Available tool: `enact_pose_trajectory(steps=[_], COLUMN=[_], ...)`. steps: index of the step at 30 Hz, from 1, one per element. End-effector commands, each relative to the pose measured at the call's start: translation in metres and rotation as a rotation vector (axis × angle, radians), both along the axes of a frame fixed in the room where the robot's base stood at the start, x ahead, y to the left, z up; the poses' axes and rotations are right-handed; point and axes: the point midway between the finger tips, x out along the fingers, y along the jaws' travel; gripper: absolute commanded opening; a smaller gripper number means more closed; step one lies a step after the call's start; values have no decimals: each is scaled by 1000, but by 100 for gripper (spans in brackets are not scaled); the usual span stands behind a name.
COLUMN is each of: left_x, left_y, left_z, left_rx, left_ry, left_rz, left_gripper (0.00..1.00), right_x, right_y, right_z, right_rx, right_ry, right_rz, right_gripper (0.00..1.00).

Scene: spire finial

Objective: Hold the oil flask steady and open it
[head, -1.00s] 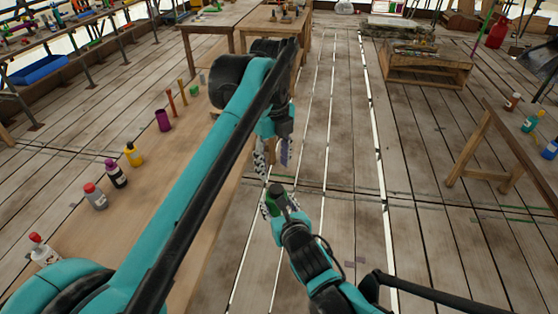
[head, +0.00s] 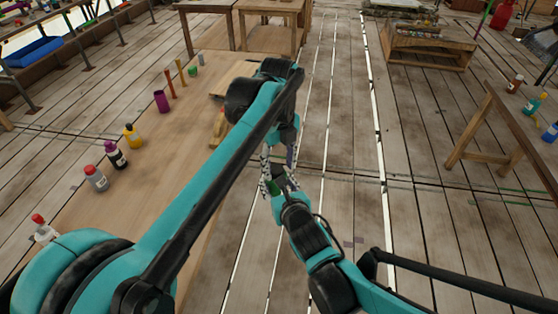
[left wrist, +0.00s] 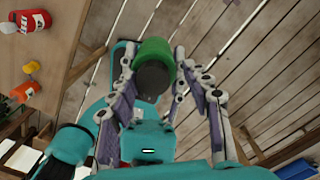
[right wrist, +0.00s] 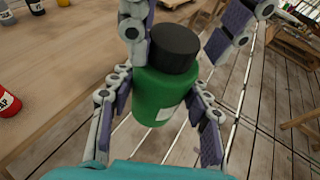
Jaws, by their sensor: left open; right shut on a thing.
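The oil flask is a green bottle with a black cap (right wrist: 174,48); its green body (right wrist: 160,100) shows a small pale label in the right wrist view. My right gripper (right wrist: 158,118) is shut on the green body from below and holds it clear of the table. My left gripper (left wrist: 158,68) is open, with its fingers on either side of the cap, and I cannot tell whether they touch it. In the left wrist view the black cap (left wrist: 153,82) faces the camera, with the green body (left wrist: 157,50) behind it. In the head view the arms mostly hide the flask.
A long wooden table (head: 95,205) on the left carries several bottles, including a yellow one (head: 131,136), and a purple cup (head: 161,100). Another table (head: 490,125) with bottles stands at the right. Open plank floor (head: 410,215) lies between them.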

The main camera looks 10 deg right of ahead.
Motion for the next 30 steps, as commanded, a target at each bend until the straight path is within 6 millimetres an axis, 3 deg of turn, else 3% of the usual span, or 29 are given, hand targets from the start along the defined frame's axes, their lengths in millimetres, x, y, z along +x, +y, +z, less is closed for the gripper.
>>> enact_pose_trajectory(steps=[2,6,8,17,20,30], left_x=[0,0,0,1,2,4], left_y=[0,0,-1,-4,-3,0], left_z=[0,0,0,0,0,0], left_rx=[0,-1,-3,-7,-5,6], left_ry=[0,0,-1,-2,-3,-8], left_rz=[0,0,0,79,260,1097], left_gripper=[49,12,0,0,0,0], right_x=[0,0,0,-1,-1,-1], right_y=[0,0,1,3,3,3], right_z=[0,0,0,1,1,1], right_rx=[0,1,0,0,1,2], right_ry=[0,-1,-1,-3,-4,-5], right_rz=[0,1,2,8,9,8], right_gripper=[0,0,0,0,0,0])
